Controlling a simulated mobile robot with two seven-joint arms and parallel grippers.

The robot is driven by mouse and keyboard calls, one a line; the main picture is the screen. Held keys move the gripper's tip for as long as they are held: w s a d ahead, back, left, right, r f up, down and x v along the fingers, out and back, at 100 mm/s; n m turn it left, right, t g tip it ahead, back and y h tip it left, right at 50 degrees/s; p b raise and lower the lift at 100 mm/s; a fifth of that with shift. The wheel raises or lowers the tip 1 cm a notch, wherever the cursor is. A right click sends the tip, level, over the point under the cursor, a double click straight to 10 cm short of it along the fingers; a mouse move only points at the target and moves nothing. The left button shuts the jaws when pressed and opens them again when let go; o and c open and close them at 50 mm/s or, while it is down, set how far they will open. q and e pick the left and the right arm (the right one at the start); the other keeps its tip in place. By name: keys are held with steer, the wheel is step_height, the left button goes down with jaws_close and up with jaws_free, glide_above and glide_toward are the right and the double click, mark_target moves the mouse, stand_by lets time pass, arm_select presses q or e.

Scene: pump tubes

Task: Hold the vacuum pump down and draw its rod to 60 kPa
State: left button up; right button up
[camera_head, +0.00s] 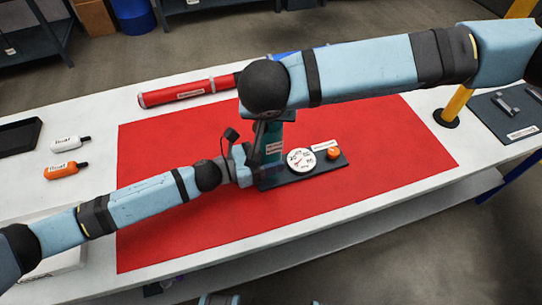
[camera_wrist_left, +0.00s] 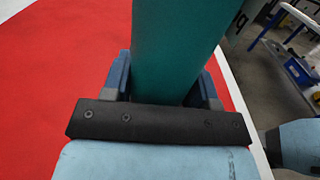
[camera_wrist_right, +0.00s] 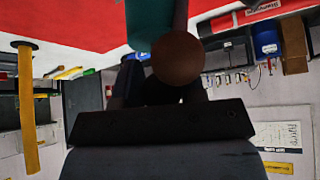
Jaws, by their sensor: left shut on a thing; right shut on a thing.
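The vacuum pump's teal barrel (camera_head: 272,142) stands upright on a dark base (camera_head: 290,172) on the red mat. A white round gauge (camera_head: 301,160) and an orange knob (camera_head: 333,153) sit on the base; the needle's reading is too small to tell. My left gripper (camera_head: 246,166) is shut around the barrel low down, and the barrel fills its jaws in the left wrist view (camera_wrist_left: 165,82). My right gripper (camera_wrist_right: 163,84) is shut on the brown rounded handle (camera_wrist_right: 178,58) above the barrel. In the head view my right arm hides the handle and most of that gripper.
A red labelled tube (camera_head: 188,93) lies along the mat's far edge, with a blue item (camera_head: 285,55) partly behind my right arm. White (camera_head: 68,143) and orange (camera_head: 65,170) bottles lie at left beside a black tray (camera_head: 20,137). A yellow post (camera_head: 455,103) stands right. The mat's front is clear.

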steer(key=shift+r, duration=2.9)
steer(key=shift+f, duration=0.3)
steer(key=o, duration=1.1)
steer(key=shift+o, duration=0.2)
steer(key=shift+r, duration=0.1)
steer(key=v, duration=0.8)
steer(key=shift+c, duration=0.4)
